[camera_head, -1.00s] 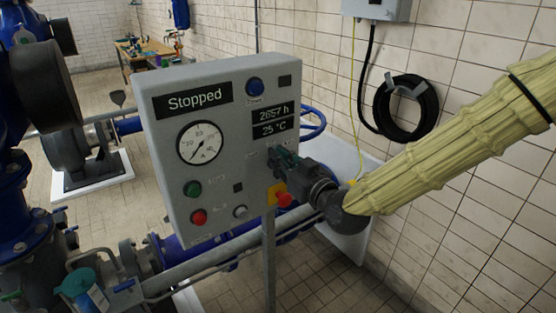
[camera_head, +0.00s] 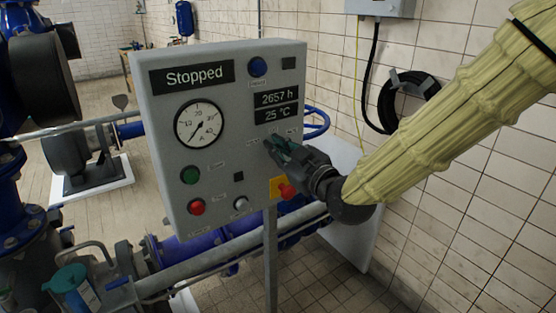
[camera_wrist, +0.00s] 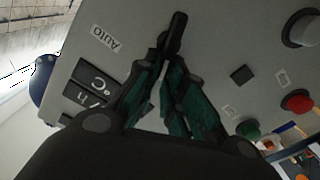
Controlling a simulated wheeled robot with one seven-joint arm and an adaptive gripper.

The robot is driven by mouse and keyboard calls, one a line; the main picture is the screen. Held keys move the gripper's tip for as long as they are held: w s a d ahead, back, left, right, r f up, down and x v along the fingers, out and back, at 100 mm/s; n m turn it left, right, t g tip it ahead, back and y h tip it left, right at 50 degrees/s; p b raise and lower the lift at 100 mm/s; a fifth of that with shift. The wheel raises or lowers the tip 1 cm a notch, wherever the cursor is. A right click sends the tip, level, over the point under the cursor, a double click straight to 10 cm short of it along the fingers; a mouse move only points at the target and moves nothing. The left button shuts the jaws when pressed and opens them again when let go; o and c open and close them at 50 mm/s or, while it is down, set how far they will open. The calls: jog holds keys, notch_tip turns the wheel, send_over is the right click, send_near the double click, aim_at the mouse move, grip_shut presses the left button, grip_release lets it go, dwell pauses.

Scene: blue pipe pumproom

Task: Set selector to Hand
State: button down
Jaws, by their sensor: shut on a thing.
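The grey control panel (camera_head: 225,150) stands on a post and its display reads "Stopped". The selector (camera_wrist: 178,32) is a black bar-shaped knob on the panel face, below the hour and temperature displays. My gripper (camera_head: 270,144) reaches it from the right, and its green-padded fingers hide most of the selector in the head view. In the wrist view my gripper (camera_wrist: 166,58) is shut on the selector. An "AUTO" label (camera_wrist: 105,38) shows to the left of the knob there. The Hand label cannot be made out.
A red emergency stop (camera_head: 286,190) on a yellow plate sits just below my gripper. Green (camera_head: 190,175) and red (camera_head: 196,207) buttons and a gauge (camera_head: 199,123) are on the panel's left. A tiled wall with a coiled black hose (camera_head: 408,100) lies at right.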

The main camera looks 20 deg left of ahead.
jog(key=shift+s+a+f+n+b, duration=0.15)
jog(key=shift+f+n+b, duration=0.2)
jog(key=shift+n+b, duration=0.55)
jog(key=shift+s+d+f+n+b, duration=0.15)
jog(key=shift+f+n+b, duration=0.35)
jog(key=shift+b, duration=0.6)
jog(key=shift+a+r+n, duration=0.1)
jog(key=shift+r+n, duration=0.1)
jog(key=shift+n, duration=0.2)
jog(key=c, duration=1.5)
grip_release()
jog(key=v, duration=1.1)
jog(key=shift+s+d+r, duration=0.1)
jog(key=shift+s+d, duration=0.1)
jog(key=shift+d, duration=0.15)
